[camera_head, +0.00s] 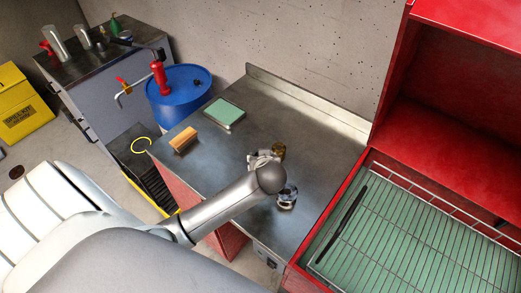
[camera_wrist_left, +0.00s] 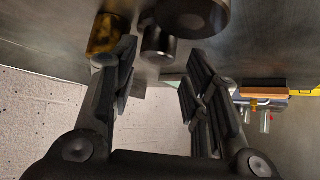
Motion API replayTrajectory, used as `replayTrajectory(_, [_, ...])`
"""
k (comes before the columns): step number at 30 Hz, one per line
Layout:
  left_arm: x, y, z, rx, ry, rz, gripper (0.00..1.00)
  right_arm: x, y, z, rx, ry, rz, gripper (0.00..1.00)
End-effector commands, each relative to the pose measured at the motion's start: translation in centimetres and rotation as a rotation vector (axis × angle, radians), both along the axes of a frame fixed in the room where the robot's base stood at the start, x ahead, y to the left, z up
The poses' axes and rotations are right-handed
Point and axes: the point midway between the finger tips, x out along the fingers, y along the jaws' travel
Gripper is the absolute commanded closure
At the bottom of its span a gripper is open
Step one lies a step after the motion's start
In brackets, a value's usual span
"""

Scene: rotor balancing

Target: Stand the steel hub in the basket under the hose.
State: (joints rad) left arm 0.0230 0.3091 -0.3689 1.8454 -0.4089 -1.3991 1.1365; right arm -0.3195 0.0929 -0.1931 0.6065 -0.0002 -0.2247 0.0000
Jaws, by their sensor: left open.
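My left gripper (camera_head: 262,158) is low over the steel worktop, partly hidden by its wrist. In the left wrist view its fingers (camera_wrist_left: 160,62) are apart and empty. A small grey steel cylinder (camera_wrist_left: 158,46) stands beyond the gap between them. A larger dark steel round part (camera_wrist_left: 192,14) is nearer, and a brass cylinder (camera_wrist_left: 103,34) is beside the left finger. I cannot tell which steel part is the hub. In the head view the brass part (camera_head: 278,150) is by the gripper and a shiny metal part (camera_head: 287,198) is beside my wrist. The wire basket (camera_head: 425,252) is at right.
The basket sits in a red washer cabinet (camera_head: 440,110); a black wand-like piece, possibly the hose (camera_head: 342,222), lies across its left side. A blue drum (camera_head: 182,95) stands behind.

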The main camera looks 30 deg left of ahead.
Motion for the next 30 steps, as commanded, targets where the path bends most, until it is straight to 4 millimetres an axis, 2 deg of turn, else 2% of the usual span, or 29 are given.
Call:
replayTrajectory(1, [0.2, 0.2, 0.0, 0.002, 0.002, 0.0, 0.58, 1.6, 1.0, 0.4, 0.014, -0.025, -0.001, 0.6])
replayTrajectory(3, [0.7, 0.6, -0.2, 0.004, 0.002, 0.0, 0.58, 3.3, 2.1, 1.0, 0.028, -0.051, -0.002, 0.6])
replayTrajectory(7, [1.6, 1.3, -0.9, 0.003, 0.004, -0.001, 0.58, 4.7, 2.8, 2.0, 0.036, -0.073, 0.001, 0.6])
replayTrajectory(11, [2.4, 1.9, -2.0, 0.003, 0.003, 0.0, 0.58, 4.0, 2.2, 2.3, 0.029, -0.061, 0.004, 0.6])
replayTrajectory(18, [3.1, 2.4, -3.0, 0.0, 0.001, -0.001, 0.58, 1.4, 1.2, 2.4, 0.015, -0.021, 0.005, 0.6])
replayTrajectory(25, [3.1, 2.4, -3.1, 0.0, 0.001, -0.001, 0.58, 1.5, 1.1, 2.4, 0.014, -0.023, 0.004, 0.6])
replayTrajectory(30, [3.1, 2.4, -3.1, 0.0, 0.001, -0.001, 0.8, 2.3, 1.1, 2.4, 0.015, -0.036, 0.003, 0.6])
